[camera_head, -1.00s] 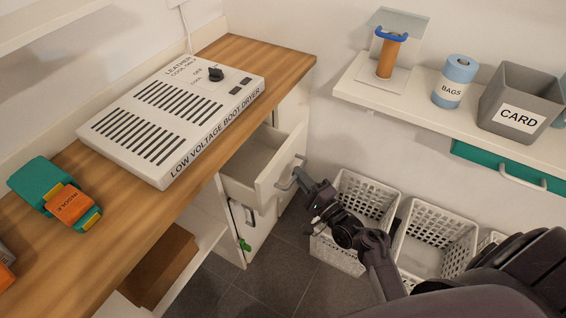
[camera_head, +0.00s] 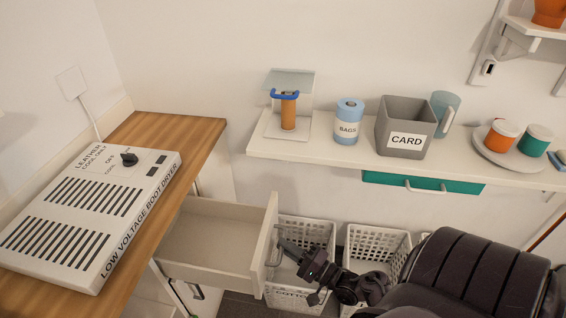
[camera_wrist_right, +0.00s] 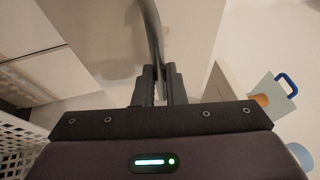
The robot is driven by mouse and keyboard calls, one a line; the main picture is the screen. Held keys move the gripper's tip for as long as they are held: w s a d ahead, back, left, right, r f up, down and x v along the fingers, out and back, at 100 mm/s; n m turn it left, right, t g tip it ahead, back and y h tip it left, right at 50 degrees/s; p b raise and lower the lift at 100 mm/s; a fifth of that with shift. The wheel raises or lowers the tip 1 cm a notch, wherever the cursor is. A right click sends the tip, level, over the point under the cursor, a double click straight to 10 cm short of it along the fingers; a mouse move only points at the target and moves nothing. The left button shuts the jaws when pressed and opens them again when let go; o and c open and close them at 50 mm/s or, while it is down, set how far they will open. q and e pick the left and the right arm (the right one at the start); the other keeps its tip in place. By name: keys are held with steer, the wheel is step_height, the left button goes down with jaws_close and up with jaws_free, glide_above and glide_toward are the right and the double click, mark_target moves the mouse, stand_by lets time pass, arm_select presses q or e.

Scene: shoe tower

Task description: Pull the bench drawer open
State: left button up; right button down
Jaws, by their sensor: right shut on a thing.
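The bench drawer (camera_head: 212,240) is a cream box that stands well out from under the wooden bench top (camera_head: 165,127), and its inside looks empty. Its front panel (camera_head: 266,236) faces right and carries a grey bar handle (camera_head: 277,246). My right gripper (camera_head: 283,246) is at that handle. In the right wrist view the two fingers (camera_wrist_right: 159,85) are closed around the grey handle bar (camera_wrist_right: 153,40), with the pale drawer front behind it. My left gripper is not in view.
A white boot dryer (camera_head: 95,215) lies on the bench. White baskets (camera_head: 303,232) stand on the floor behind my right arm. A wall shelf (camera_head: 330,150) holds a blue bags roll (camera_head: 347,122) and a grey card bin (camera_head: 404,128). A green drawer (camera_head: 423,183) hangs below it.

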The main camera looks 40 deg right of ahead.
steer(key=c, duration=1.5)
jaws_free()
